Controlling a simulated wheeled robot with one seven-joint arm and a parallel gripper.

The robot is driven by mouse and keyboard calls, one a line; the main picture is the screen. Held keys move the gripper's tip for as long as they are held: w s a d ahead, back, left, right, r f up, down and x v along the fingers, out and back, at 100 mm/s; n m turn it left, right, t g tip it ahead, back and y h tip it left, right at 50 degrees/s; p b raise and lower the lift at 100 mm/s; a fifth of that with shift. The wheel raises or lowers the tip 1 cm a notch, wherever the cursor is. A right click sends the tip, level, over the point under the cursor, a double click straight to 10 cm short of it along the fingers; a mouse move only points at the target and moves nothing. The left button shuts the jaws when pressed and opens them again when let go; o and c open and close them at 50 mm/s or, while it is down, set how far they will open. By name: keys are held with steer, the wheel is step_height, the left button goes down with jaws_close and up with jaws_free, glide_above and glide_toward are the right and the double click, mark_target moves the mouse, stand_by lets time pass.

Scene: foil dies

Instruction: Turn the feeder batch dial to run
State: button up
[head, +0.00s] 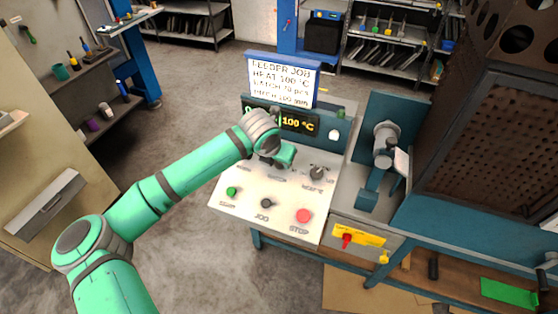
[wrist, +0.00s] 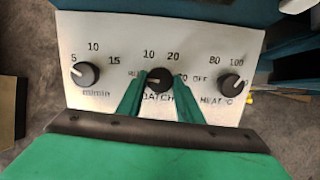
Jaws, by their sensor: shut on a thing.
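The feeder batch dial (wrist: 158,86) is a black round knob in the middle of the white control panel (head: 230,203). Around it in the wrist view are the marks 10 and 20, a partly covered label at left starting "RU", and a partly covered number at right. Its light pointer mark is small and seems to lie toward the left. My gripper (wrist: 159,77) is shut on this dial, one green finger on each side. In the head view my gripper (head: 282,158) and wrist cover the dial.
The mm/min dial (wrist: 86,74) is left of the batch dial, and the heat dial (wrist: 231,85) is right. Below are a green button (head: 232,191), a black jog knob (head: 266,203) and a red stop button (head: 303,215). A job sign (head: 281,82) stands behind.

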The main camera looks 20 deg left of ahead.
steer(key=shift+s+d+n, duration=0.1)
steer(key=shift+n, duration=0.4)
steer(key=o, duration=1)
steer(key=shift+o, duration=0.2)
steer(key=v, duration=1)
steer(key=shift+s+r, duration=0.2)
steer(key=shift+r, duration=0.15)
